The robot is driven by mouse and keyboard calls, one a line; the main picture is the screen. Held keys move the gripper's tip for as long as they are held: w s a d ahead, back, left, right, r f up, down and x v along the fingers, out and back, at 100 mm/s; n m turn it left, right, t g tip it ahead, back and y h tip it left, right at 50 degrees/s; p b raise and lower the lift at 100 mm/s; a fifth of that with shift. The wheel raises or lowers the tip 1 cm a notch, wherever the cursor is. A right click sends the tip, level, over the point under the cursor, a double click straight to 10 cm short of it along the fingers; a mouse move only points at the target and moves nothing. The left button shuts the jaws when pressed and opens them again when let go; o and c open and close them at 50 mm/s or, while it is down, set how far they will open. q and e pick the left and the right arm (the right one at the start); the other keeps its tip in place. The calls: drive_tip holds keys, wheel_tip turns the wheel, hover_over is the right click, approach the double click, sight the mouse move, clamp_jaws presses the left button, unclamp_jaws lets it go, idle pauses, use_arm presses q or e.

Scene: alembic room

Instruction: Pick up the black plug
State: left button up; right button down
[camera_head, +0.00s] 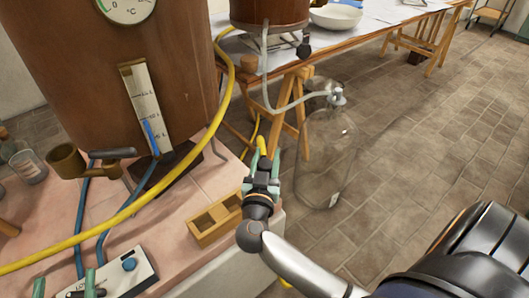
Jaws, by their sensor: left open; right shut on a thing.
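My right gripper (264,158) is near the middle of the view, above the outer edge of the tiled bench. Its green-tipped fingers are shut on a yellow hose end (261,143), as far as I can see. My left gripper (64,284) is open at the lower left corner; only its green fingertips show, beside a white box with a blue knob (129,264). A small black piece (304,49) shows beside the copper vessel on the far table. I cannot tell whether it is the black plug, and no other clear plug shows.
A large copper boiler (95,75) with a gauge fills the left. A yellow hose (140,205) crosses the tiled bench (175,208). A wooden box (214,220) stands left of my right gripper. A glass carboy (325,160) stands on the floor. The floor at right is clear.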

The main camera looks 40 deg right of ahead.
use_arm(q)
drive_tip(key=s+f+n+g+y+p, duration=0.1)
drive_tip(key=s+f+g+p, duration=0.3)
drive_tip(key=f, duration=0.5)
drive_tip(key=s+f+n+g+y+p, duration=0.1)
drive_tip(key=s+f+n+g+p, duration=0.1)
drive_tip(key=s+f+g, duration=0.5)
use_arm(e)
drive_tip(key=s+r, duration=0.1)
drive_tip(key=r, duration=0.1)
drive_tip(key=s+r, duration=0.1)
drive_tip(key=shift+s+r, duration=0.35)
drive_tip(key=shift+r, duration=0.05)
use_arm(q)
drive_tip(key=shift+w+a+r+t+y+p, duration=0.15)
drive_tip(key=shift+w+r+t+p, duration=0.4)
drive_tip(key=shift+p, duration=0.8)
drive_tip(key=shift+w+a+r+t+y+p, duration=0.1)
drive_tip(key=shift+w+r+p, duration=0.2)
drive_tip(key=shift+r+p, duration=0.75)
drive_tip(key=shift+w+a+r+t+y+p, duration=0.15)
drive_tip(key=shift+w+r+t+p, duration=0.25)
drive_tip(key=shift+p, duration=1.2)
use_arm(e)
drive_tip(key=s+r, duration=0.3)
drive_tip(key=s, duration=0.5)
drive_tip(key=shift+s+d, duration=0.2)
drive_tip(key=shift+s, duration=0.2)
drive_tip(key=shift+r, duration=0.1)
